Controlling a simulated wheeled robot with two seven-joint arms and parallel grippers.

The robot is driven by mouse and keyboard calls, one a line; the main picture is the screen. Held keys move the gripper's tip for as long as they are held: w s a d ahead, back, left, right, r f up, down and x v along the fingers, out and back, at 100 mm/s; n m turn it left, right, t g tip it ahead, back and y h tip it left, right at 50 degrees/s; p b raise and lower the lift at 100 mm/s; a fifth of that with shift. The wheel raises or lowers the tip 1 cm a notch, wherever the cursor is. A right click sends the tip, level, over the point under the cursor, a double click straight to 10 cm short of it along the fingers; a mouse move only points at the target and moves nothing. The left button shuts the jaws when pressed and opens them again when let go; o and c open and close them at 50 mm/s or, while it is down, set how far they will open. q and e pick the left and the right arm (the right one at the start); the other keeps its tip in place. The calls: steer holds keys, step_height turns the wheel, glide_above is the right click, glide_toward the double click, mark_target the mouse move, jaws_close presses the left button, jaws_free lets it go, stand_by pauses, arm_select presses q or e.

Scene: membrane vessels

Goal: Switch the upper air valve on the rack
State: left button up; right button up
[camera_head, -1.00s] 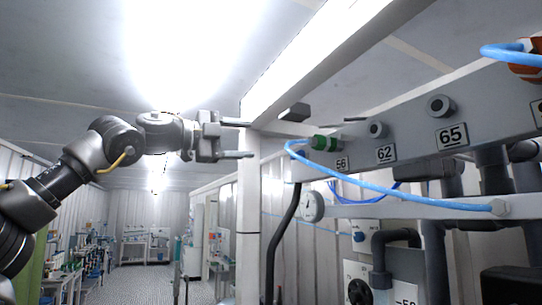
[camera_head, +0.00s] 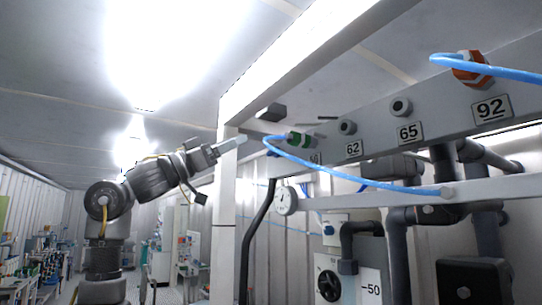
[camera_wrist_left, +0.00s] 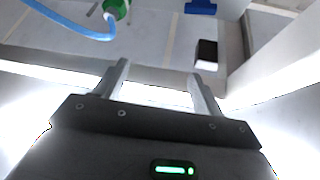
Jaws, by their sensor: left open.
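The grey rack (camera_head: 375,125) carries a row of fittings labelled 62, 65 and 92. A green fitting (camera_head: 300,140) with a blue hose sits at its far left end, and shows in the left wrist view (camera_wrist_left: 118,8). A black block (camera_head: 270,112) juts out near the rack's upper left end; a black block with a pale face (camera_wrist_left: 207,52) shows in the left wrist view. I cannot tell for sure which part is the upper air valve. My left gripper (camera_head: 232,144) is left of the green fitting, open and empty; its spread fingers (camera_wrist_left: 158,78) show in the wrist view.
A white post (camera_head: 225,210) and beam stand close by my left gripper. The blue hose (camera_head: 350,180) arcs across the rack's front. A gauge (camera_head: 286,200), a black hose (camera_head: 252,235) and dark pipes are below. Open room lies left of the post.

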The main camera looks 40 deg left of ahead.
mark_target(271, 153)
arm_select(q)
steer(key=shift+w+a+f+n+y, duration=1.35)
steer(key=shift+w+f+n+y, duration=0.55)
steer(key=shift+n+y, duration=1.15)
steer(key=shift+n+h, duration=0.25)
steer(key=p+x, duration=0.6)
steer(key=x, duration=0.3)
steer(key=shift+w+d+r, duration=0.15)
steer(key=shift+w+r, duration=0.1)
steer(key=shift+r, duration=0.05)
steer(key=shift+w+d+r+p, duration=0.1)
steer(key=shift+w+d+p, duration=0.2)
steer(key=shift+w, duration=0.2)
steer(key=shift+a, duration=0.1)
